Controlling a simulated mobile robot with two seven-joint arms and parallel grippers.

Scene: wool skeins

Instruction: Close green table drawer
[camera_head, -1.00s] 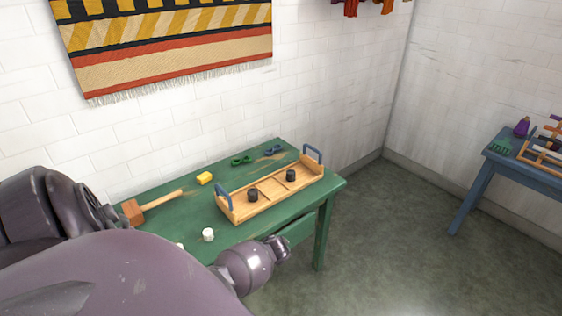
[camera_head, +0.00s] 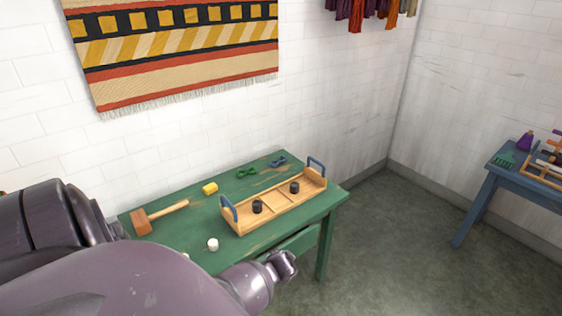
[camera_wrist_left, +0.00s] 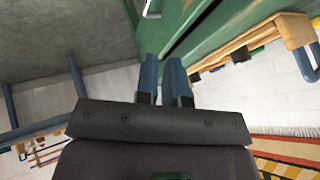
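The green table (camera_head: 175,225) stands against the wall in the head view. The green drawer front (camera_head: 301,240) shows below the tabletop's front edge; my arm hides its left part, and I cannot tell how far out it is. In the left wrist view a green panel with a pale metal handle (camera_wrist_left: 152,8) lies beyond the fingertips. My left gripper (camera_wrist_left: 162,62) has its two blue fingers close together with a thin gap and nothing seen between them. In the head view my left wrist is by the drawer front. My right gripper is not in view.
A blue table (camera_head: 520,180) stands at right. The floor (camera_head: 400,250) between is clear.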

